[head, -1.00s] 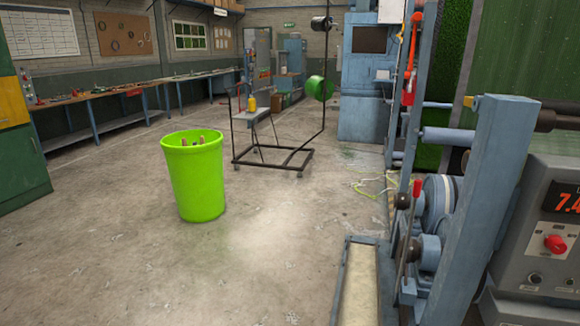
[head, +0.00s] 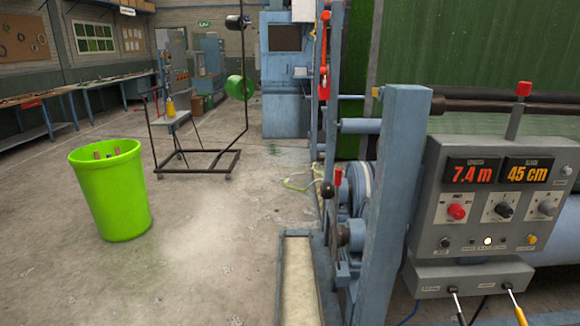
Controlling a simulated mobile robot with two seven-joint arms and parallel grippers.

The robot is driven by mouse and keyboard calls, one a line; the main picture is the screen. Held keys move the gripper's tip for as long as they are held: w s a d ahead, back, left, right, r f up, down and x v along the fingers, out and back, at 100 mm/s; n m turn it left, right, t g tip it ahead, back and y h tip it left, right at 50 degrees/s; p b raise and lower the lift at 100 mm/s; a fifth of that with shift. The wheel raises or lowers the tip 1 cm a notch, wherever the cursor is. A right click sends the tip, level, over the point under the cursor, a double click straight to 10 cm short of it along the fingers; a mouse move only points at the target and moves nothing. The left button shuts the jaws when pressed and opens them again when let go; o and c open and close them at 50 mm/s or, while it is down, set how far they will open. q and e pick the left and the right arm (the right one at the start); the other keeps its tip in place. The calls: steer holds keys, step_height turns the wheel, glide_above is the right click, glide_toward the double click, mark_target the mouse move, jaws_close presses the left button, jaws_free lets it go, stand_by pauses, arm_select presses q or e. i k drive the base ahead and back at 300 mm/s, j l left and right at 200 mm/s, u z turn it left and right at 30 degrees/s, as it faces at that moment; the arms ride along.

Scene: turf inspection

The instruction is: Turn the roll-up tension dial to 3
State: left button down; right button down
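A grey control panel (head: 487,240) stands at the right in the head view. It has two lit displays, one reading 7.4 m (head: 470,173) and one reading 45 cm (head: 528,173). Below them are a red knob (head: 457,212), a black dial (head: 504,210) and a grey dial (head: 546,208) near the right side. The lettering around the dials is too small to read, so I cannot tell which is the roll-up tension dial or its setting. Neither of my grippers is in view.
A blue steel post (head: 396,200) and rollers stand left of the panel. A lower grey box (head: 472,280) has cables plugged in. A green bin (head: 112,190) and a wheeled black frame (head: 196,162) stand on the floor at left. The concrete floor between bin and machine is clear.

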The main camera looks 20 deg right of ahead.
mark_target(502, 209)
steer(key=z, duration=1.75)
